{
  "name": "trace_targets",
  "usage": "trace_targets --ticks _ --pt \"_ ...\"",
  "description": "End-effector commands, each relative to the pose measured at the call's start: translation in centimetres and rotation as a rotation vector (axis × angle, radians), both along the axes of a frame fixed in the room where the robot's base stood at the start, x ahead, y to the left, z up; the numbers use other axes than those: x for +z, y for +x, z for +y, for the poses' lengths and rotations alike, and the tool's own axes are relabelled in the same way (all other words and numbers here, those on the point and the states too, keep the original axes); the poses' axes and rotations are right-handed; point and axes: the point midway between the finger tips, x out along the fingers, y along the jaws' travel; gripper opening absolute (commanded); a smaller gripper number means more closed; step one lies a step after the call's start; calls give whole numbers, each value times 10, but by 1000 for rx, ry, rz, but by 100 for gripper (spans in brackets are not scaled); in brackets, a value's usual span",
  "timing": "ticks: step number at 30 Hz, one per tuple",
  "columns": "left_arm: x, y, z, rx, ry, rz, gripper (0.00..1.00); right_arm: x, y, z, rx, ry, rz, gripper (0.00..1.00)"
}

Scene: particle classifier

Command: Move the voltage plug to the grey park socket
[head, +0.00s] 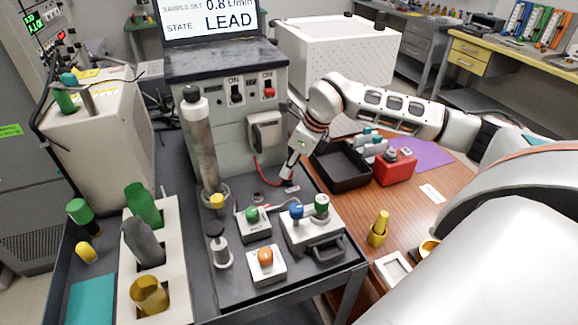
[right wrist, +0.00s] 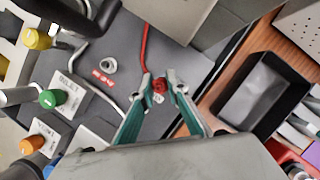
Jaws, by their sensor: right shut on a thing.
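My right gripper (head: 287,176) is shut on the red voltage plug (right wrist: 160,85), whose red cable (right wrist: 145,45) runs up in the right wrist view. In the head view the cable (head: 262,178) comes from the grey instrument box, and the plug is mostly hidden by the fingers. The plug is low over the dark deck; I cannot tell whether it is seated. A light grey ring socket (right wrist: 108,65) with a red label stands apart from it, and also shows in the head view (head: 258,197). A pale label (head: 291,189) lies beside the fingertips. I cannot tell which spot is the park socket.
The instrument box (head: 220,130) with switches stands behind the plug. A tall metal cylinder (head: 200,140) rises to its left. Valve blocks with green (head: 252,214), blue and orange (head: 265,257) knobs stand in front. A black tray (head: 340,170) and red box (head: 396,168) lie right.

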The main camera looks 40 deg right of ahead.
Motion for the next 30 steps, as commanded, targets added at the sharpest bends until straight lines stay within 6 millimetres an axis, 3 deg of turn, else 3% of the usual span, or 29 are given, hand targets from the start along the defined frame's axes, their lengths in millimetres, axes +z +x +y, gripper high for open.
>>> trace_targets --ticks 10,11,13,24,30 --pt "-5 -1 0 0 -1 2 40 -8 -1 0 -1 0 2 0" --pt "-5 -1 0 -1 0 2 40 -8 -1 0 -1 0 2 17" --pt "-4 -1 0 0 1 2 40 -8 -1 0 -1 0 2 34" --pt "-5 -2 0 0 2 4 40 -6 0 0 0 0 0 34" --pt "-4 -1 0 0 1 3 40 16 -7 -6 -1 -1 -3 34"
